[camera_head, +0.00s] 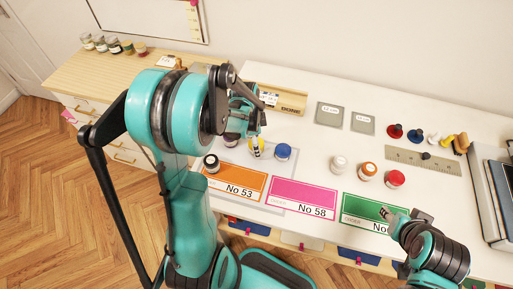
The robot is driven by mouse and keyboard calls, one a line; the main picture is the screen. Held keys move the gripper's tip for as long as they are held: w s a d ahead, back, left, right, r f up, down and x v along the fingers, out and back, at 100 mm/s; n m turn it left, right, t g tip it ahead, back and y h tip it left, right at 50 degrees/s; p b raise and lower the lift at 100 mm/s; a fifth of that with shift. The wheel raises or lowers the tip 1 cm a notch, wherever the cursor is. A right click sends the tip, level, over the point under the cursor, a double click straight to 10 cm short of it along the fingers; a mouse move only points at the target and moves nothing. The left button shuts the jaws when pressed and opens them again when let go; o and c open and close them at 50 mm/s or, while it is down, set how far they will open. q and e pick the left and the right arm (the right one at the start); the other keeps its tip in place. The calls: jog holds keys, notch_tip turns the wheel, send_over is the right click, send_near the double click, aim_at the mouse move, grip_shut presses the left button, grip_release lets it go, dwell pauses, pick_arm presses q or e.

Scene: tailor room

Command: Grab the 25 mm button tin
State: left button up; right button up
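Two flat grey square tins with small labels lie on the white table, a left one (330,115) and a right one (363,123). The labels are too small to read surely, so I cannot tell which is the 25 mm tin. My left gripper (254,149) is low over the table, left of both tins and apart from them. Its fingers are partly hidden by my arm, and its opening is unclear. My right gripper (392,216) is at the lower right, by the green card, away from the tins; its opening is unclear too.
Orange (235,181), pink (302,197) and green (368,211) order cards line the front. A blue spool (283,151) is beside my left gripper. A ruler (423,160) lies right of the tins, a wooden box (275,98) left.

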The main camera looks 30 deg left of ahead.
pick_arm(q)
jog(key=shift+f, duration=0.35)
jog(key=shift+r, duration=0.1)
jog(key=shift+c, duration=0.3)
jog(key=c, duration=1.2)
jog(key=shift+r, duration=0.15)
jog(key=shift+c, duration=0.2)
